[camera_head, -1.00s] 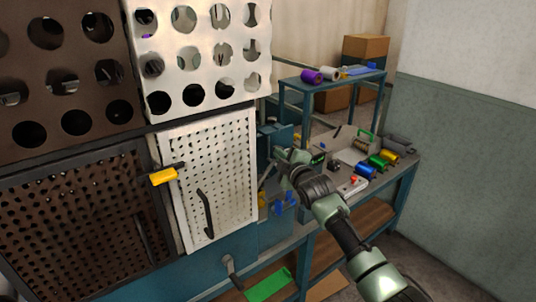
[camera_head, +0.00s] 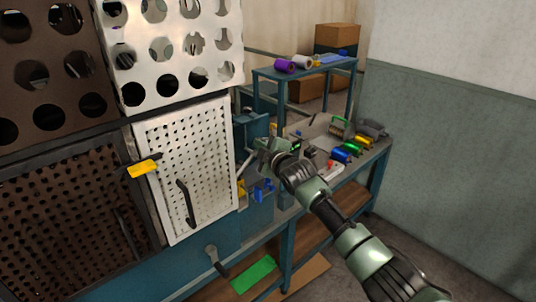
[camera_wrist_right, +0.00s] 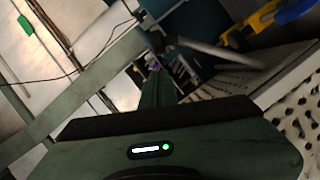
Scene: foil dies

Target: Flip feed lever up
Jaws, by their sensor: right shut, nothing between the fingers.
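My right gripper (camera_head: 262,146) is shut and empty, just right of the white perforated panel (camera_head: 190,170) in the head view. Its closed fingers (camera_wrist_right: 157,88) show in the wrist view. A slim grey bar (camera_head: 246,163) slants down-left from close below the gripper, and a grey bar (camera_wrist_right: 215,50) crosses beyond the fingers in the wrist view. It may be the feed lever; I cannot tell whether the gripper touches it. Another grey lever (camera_head: 217,262) hangs low on the blue front. My left gripper is not in view.
A yellow-handled latch (camera_head: 143,167) and a black handle (camera_head: 187,204) sit on the panel. Blue and yellow parts (camera_head: 262,190) are close below the gripper. The bench at right holds coloured rolls (camera_head: 347,152) and a box with a red button (camera_head: 328,169). A shelf (camera_head: 305,70) stands behind.

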